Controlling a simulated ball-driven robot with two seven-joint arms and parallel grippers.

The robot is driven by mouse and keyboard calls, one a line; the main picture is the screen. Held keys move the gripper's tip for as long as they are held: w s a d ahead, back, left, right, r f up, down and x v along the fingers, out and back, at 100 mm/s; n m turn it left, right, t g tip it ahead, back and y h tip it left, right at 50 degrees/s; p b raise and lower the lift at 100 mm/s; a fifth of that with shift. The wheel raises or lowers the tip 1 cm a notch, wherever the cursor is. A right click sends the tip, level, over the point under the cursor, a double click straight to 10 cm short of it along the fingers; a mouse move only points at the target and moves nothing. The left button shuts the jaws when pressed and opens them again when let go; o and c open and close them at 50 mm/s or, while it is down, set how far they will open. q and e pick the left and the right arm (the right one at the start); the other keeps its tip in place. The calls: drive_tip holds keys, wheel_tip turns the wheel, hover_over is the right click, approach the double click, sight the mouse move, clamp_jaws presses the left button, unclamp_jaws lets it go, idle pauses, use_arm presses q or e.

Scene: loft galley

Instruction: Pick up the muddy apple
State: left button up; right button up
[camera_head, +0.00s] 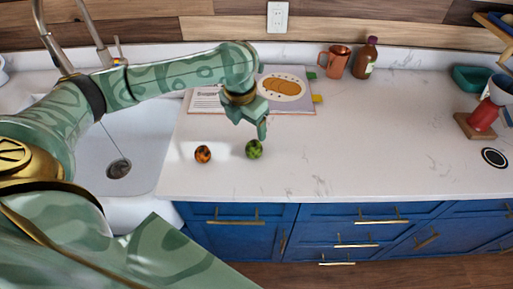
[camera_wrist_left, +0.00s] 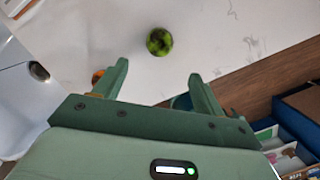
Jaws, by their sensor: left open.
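A small round green fruit with dark smears, which looks like the muddy apple (camera_head: 254,149), sits on the white counter. It also shows in the left wrist view (camera_wrist_left: 159,42), just beyond the fingertips and roughly midway between them. My left gripper (camera_head: 262,131) hangs over the counter close to the apple, fingers pointing down. In the wrist view its two fingers (camera_wrist_left: 158,72) are apart with nothing between them. An orange, dark-spotted round fruit (camera_head: 203,154) lies to the left of the apple; in the wrist view it is partly hidden behind the left finger. My right gripper is not in view.
The sink (camera_head: 140,140) is at the left. An open book (camera_head: 288,107) lies behind my gripper. A copper mug (camera_head: 335,62) and brown bottle (camera_head: 365,58) stand at the back. A red object (camera_head: 484,116) on a wooden block is at the right. The counter's middle is clear.

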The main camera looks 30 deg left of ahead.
sight(253, 145)
use_arm(q)
drive_tip(key=f, duration=0.3)
drive_tip(key=w+f+b, duration=0.1)
drive_tip(key=f, duration=0.2)
drive_tip(key=shift+w, duration=0.2)
drive_tip(key=shift+f+b, duration=0.35)
drive_tip(key=shift+b, duration=0.05)
drive_tip(key=f+b, duration=0.1)
drive_tip(key=f, duration=0.1)
drive_tip(key=w+f+b, duration=0.1)
drive_tip(key=f, duration=0.2)
drive_tip(key=shift+r, duration=0.1)
drive_tip(key=shift+c, duration=0.3)
drive_tip(key=c, duration=1)
